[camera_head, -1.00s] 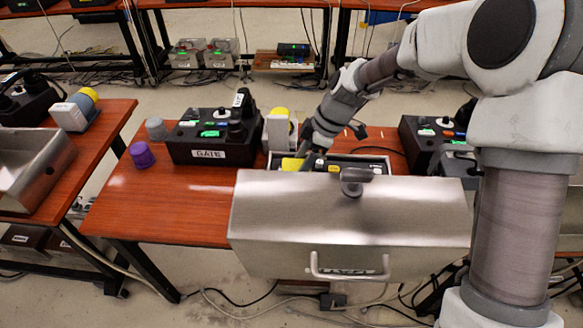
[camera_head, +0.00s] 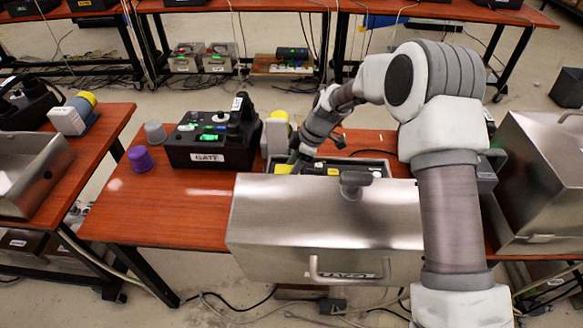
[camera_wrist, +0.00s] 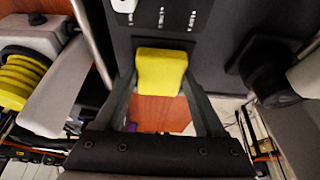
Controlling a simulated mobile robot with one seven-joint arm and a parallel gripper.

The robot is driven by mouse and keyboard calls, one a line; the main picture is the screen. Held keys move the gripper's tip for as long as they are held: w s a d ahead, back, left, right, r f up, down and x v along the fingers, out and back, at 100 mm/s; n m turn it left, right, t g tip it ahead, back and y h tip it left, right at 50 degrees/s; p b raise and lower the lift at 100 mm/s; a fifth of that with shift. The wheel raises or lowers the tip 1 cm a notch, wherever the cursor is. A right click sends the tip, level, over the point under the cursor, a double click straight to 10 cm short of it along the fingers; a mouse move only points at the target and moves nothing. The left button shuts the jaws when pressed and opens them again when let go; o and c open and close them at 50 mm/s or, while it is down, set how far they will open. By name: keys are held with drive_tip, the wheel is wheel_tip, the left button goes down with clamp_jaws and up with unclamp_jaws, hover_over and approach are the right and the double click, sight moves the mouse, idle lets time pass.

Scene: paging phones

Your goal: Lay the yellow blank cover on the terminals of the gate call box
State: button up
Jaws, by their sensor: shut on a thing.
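My gripper (camera_wrist: 161,76) is shut on a yellow blank cover (camera_wrist: 160,72), which sits between its two fingers in the wrist view. In the head view the gripper (camera_head: 299,163) is low over the far side of an open metal box (camera_head: 300,215), whose lid faces me. Yellow shows there beside the fingers, partly hidden by the lid.
A purple cap (camera_head: 139,158) and a grey cap (camera_head: 155,132) stand left of the black call box. A white unit with a yellow top (camera_head: 277,130) stands close to my gripper. Another metal box (camera_head: 545,180) is at right. The front left of the wooden table (camera_head: 165,215) is clear.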

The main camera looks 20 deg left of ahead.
drive_tip(key=shift+f, duration=0.1)
drive_tip(key=o, duration=1.4)
drive_tip(key=shift+c, duration=0.2)
drive_tip(key=v, duration=1.2)
drive_tip(key=shift+r+p, duration=0.2)
drive_tip(key=shift+p, duration=0.2)
drive_tip(key=shift+r, duration=0.1)
